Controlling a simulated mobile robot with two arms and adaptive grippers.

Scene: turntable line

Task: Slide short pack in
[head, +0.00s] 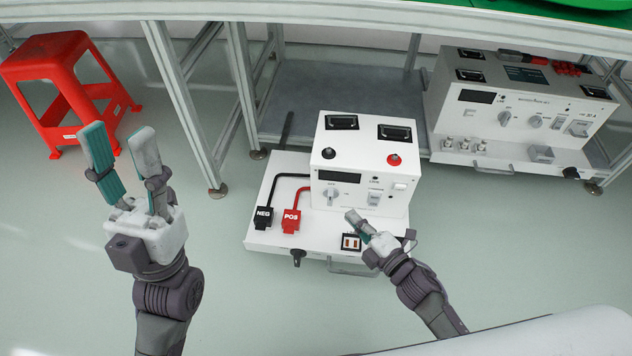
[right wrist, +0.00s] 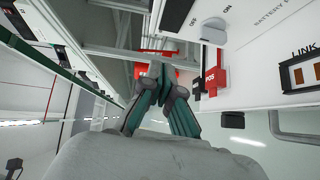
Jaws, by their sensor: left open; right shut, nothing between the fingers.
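A white short pack (head: 343,174) with two black handles, a display and knobs stands upright on a pulled-out white tray (head: 266,234). The tray sticks out from the frame's lower shelf and has a front handle (head: 352,270). My right gripper (head: 352,216) is shut and empty, above the tray at the pack's front right corner, near a small link block (head: 351,242). In the right wrist view its fingertips (right wrist: 158,72) are together, beside the tray's parts; contact cannot be told. My left gripper (head: 120,140) is open and empty, raised left of the tray.
Black NEG (head: 263,217) and red POS (head: 291,219) plugs with cables lie on the tray. A wider white unit (head: 524,105) stands on the shelf's right. A frame leg (head: 187,110) and red stool (head: 62,80) are left. Floor in front is clear.

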